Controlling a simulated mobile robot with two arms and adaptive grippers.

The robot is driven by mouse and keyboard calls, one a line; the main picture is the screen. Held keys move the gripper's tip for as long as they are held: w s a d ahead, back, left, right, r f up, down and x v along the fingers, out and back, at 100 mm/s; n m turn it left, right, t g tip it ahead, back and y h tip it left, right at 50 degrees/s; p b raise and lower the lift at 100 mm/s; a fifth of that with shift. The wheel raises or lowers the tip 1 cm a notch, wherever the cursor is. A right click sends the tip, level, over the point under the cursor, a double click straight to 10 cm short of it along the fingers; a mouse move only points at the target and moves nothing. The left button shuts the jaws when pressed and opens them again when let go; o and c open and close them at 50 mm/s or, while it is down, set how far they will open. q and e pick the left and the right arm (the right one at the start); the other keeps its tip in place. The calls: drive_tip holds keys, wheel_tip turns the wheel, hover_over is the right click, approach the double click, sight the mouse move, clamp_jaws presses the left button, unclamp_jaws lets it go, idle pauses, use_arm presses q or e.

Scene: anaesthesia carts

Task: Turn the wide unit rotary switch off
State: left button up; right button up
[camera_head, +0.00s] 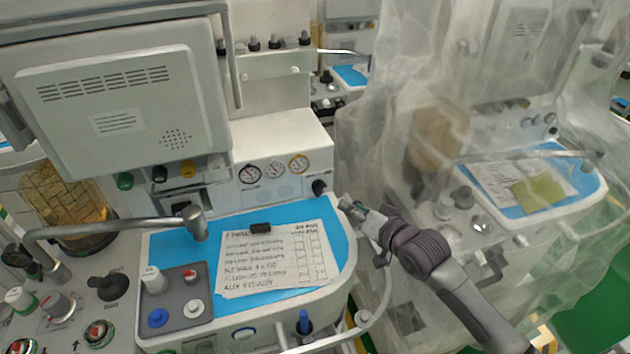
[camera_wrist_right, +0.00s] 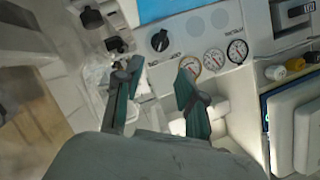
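The black rotary switch (camera_head: 319,187) sits at the right end of the front panel on the wide unit, to the right of several round gauges (camera_head: 272,171). In the right wrist view the switch (camera_wrist_right: 160,40) shows as a dark round knob with a light mark and small print beside it. My right gripper (camera_head: 352,212) is at the right edge of the blue worktop, below and to the right of the switch and apart from it. In the right wrist view its two fingers (camera_wrist_right: 158,78) are spread with nothing between them. My left gripper is not in view.
A plastic-draped cart (camera_head: 520,60) stands close on the right. A metal rail (camera_head: 375,315) curves around the worktop's right corner. A handwritten sheet (camera_head: 275,262) lies on the blue worktop (camera_head: 335,235). A large monitor (camera_head: 120,110) overhangs at the left.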

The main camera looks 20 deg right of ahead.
approach(323, 190)
drive_tip(key=shift+w, duration=0.65)
drive_tip(key=x, duration=0.3)
drive_tip(key=shift+w+a+f, duration=0.15)
drive_tip(key=shift+w+f, duration=0.1)
drive_tip(key=shift+w, duration=0.05)
drive_tip(key=x, duration=0.3)
drive_tip(key=shift+w+f, duration=0.1)
drive_tip(key=shift+w, duration=0.05)
drive_tip(key=shift+w+a+f, duration=0.1)
drive_tip(key=shift+w+a, duration=0.05)
drive_tip(key=shift+w, duration=0.1)
drive_tip(key=shift+w+f, duration=0.1)
drive_tip(key=shift+w, duration=0.1)
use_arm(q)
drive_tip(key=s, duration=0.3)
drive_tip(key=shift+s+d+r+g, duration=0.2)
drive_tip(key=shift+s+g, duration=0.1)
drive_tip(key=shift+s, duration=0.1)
use_arm(e)
clamp_jaws()
